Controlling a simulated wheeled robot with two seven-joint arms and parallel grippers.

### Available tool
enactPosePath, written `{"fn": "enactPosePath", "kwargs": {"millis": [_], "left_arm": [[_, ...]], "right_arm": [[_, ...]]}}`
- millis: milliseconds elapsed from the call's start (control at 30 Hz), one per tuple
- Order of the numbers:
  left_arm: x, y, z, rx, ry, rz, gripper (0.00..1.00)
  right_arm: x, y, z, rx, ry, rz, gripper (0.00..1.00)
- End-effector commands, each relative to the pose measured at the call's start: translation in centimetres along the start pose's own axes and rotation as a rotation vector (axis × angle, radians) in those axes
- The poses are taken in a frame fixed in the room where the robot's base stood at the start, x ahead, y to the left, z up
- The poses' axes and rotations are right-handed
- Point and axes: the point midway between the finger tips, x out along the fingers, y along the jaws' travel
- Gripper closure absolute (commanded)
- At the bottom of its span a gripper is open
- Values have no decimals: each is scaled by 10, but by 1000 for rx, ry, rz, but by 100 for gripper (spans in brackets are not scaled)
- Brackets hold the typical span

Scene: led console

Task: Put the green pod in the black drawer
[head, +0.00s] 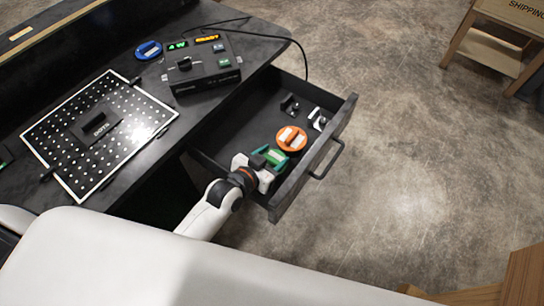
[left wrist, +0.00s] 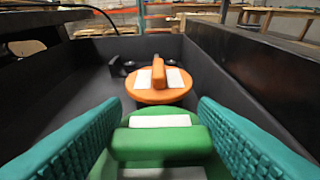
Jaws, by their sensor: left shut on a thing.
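The green pod (left wrist: 160,143) is between the teal finger pads of my left gripper (left wrist: 158,140), which is shut on it. In the head view the green pod (head: 274,156) is at the near end of the open black drawer (head: 235,122). My left gripper (head: 268,163) reaches into the drawer there, and its hand partly hides the pod. I cannot tell whether the pod touches the drawer floor. My right gripper is not in view.
An orange pod (head: 291,139) lies in the drawer just beyond the green one. Small black and white parts (head: 318,118) sit at the far end. A blue pod (head: 148,50), a control box (head: 200,65) and a perforated board (head: 75,150) are on the desk.

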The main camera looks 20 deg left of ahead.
Motion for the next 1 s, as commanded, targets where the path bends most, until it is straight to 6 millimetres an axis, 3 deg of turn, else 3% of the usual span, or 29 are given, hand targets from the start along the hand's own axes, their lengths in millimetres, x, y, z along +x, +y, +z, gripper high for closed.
{"fn": "enactPosePath", "kwargs": {"millis": [333,367,467,800,1000], "left_arm": [[2,0,-2,1,-3,0,75],[1,0,-2,1,-2,0,41],[1,0,-2,1,-2,0,24],[0,0,2,1,-3,0,24],[-29,0,0,3,1,0,24]], "right_arm": [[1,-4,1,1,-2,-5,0],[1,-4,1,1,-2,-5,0],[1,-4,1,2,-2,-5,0],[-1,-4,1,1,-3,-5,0],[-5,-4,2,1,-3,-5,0]]}}
